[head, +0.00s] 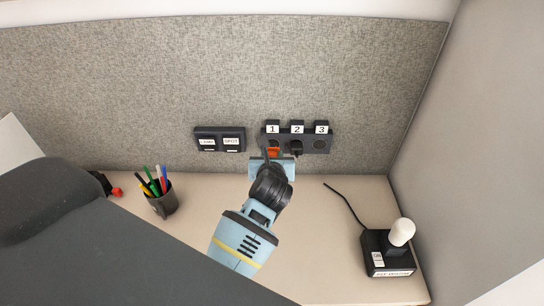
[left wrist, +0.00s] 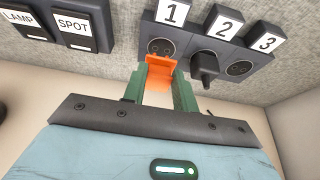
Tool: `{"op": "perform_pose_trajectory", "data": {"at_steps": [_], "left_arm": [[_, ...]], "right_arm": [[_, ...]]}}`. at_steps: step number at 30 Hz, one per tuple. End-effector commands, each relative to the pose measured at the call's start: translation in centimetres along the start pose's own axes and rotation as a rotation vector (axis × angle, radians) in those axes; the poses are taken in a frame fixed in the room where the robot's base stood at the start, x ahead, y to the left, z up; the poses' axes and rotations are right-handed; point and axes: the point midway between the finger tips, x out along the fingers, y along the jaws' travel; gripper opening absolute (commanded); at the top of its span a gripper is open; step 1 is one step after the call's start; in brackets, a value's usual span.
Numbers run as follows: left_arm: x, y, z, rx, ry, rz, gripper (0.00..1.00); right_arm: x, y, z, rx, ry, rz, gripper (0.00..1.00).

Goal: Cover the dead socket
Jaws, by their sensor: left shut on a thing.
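A black socket strip (head: 310,134) is on the grey fabric panel, with sockets labelled 1, 2 and 3. Socket 2 holds a black plug (head: 296,148), also seen in the left wrist view (left wrist: 205,68). Socket 3 (head: 319,145) is bare. My left gripper (head: 273,154) is shut on an orange cover (left wrist: 160,72) and holds it just in front of and below socket 1 (left wrist: 161,47). The cover hides the lower part of socket 1 in the left wrist view; I cannot tell whether they touch. My right gripper is not in view.
A switch panel (head: 220,140) marked LAMP and SPOT is left of the strip. A pen cup (head: 163,200) stands on the desk at left. A black box (head: 388,253) with a white bulb (head: 401,232) and cable stands at right. The desk middle-right is clear.

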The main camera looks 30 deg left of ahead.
Motion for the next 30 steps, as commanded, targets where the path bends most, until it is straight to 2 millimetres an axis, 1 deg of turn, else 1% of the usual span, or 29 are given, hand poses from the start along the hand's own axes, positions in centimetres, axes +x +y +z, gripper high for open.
{"op": "perform_pose_trajectory", "data": {"at_steps": [30], "left_arm": [[1.8, 0.0, 0.8, 0.001, 0.000, 0.000, 0.06]], "right_arm": [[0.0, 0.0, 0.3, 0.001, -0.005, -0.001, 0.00]]}}
